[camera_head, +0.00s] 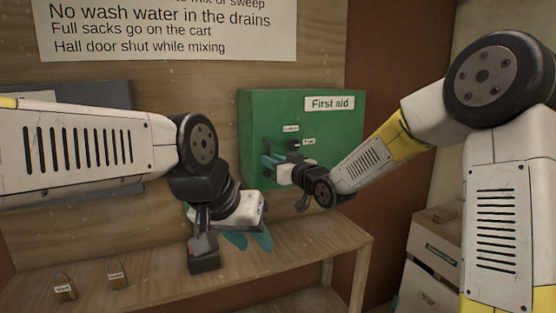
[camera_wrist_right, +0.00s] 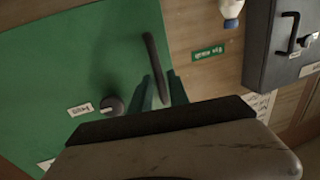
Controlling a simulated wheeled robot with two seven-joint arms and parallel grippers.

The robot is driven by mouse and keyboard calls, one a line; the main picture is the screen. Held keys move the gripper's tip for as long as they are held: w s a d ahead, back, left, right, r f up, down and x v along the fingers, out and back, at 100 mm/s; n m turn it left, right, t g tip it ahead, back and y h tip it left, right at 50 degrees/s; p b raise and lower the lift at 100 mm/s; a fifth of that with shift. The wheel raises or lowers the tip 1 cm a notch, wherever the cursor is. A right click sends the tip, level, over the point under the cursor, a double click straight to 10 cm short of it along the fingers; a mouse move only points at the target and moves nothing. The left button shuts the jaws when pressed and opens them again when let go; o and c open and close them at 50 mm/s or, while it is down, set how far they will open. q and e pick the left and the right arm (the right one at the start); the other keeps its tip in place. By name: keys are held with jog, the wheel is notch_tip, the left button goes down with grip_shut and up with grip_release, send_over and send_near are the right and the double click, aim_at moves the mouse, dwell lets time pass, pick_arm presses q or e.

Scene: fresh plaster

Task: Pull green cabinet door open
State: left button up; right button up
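The green cabinet (camera_head: 340,120), marked "First aid", hangs on the wood wall, and its door looks shut. Its dark bar handle (camera_wrist_right: 152,55) shows in the right wrist view, beside a round dark knob (camera_wrist_right: 111,105) with a small label. My right gripper (camera_head: 268,161) is at the left part of the door. In the right wrist view its teal fingers (camera_wrist_right: 160,92) stand apart, one on each side of the handle's near end; contact cannot be told. My left gripper (camera_head: 250,239) hangs lower, over the bench, its teal fingers apart and empty.
A wooden bench (camera_head: 310,245) runs below the cabinet, with two labelled padlocks (camera_head: 64,288) (camera_head: 117,276) at its left. A grey cabinet (camera_wrist_right: 285,50) hangs left, partly behind my left arm in the head view. Boxes (camera_head: 433,255) stand at the right.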

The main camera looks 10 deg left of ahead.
jog(key=shift+x, duration=1.4)
grip_shut()
dwell(0.4)
